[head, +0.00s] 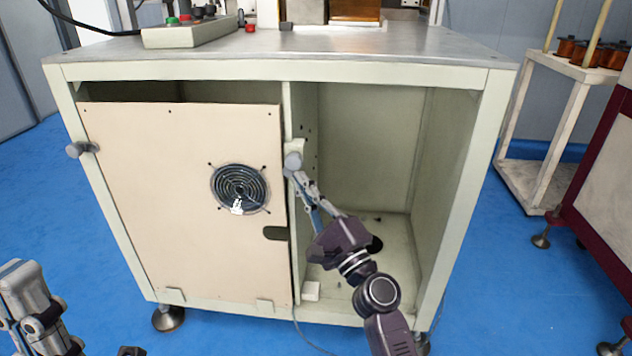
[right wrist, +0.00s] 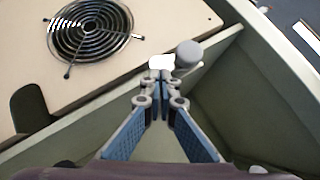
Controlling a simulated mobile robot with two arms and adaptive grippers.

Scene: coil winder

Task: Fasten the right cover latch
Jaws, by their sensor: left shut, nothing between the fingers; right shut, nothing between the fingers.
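The beige cover (head: 150,190) with a round fan grille stands upright in the left bay of the cabinet. The right cover latch (head: 292,160) has a grey knob at the cover's right edge, on the middle post; the knob also shows in the right wrist view (right wrist: 188,54). My right gripper (head: 294,174) is shut and empty, its tips right beside the knob. In the right wrist view the fingertips (right wrist: 161,76) are just left of and below the knob; I cannot tell whether they touch. The left latch (head: 81,150) sticks out sideways at the cover's left edge. My left gripper (head: 28,292) is shut and empty at the lower left.
The cabinet's right bay (head: 370,150) is open and mostly empty. A control box (head: 188,35) stands on the metal top (head: 400,45). A shelf with copper spools (head: 580,50) stands at the right. Blue floor is free in front.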

